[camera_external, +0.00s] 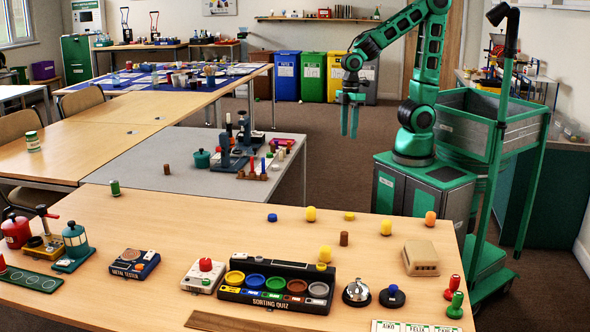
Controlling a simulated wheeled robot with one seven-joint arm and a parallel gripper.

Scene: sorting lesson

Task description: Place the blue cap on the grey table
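A small round blue cap (272,217) lies on the front wooden table (190,225), near its far edge. The grey table (138,157) stands behind that table, on its left half. My gripper (349,134) hangs fingers down to the right of the grey table, above the floor. Its two green fingers are apart with nothing between them. The blue cap is well below and left of my gripper in the picture.
Yellow and orange pieces (326,254) and a brown cylinder (344,239) stand right of the cap. A sorting quiz box (277,284) sits in front.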

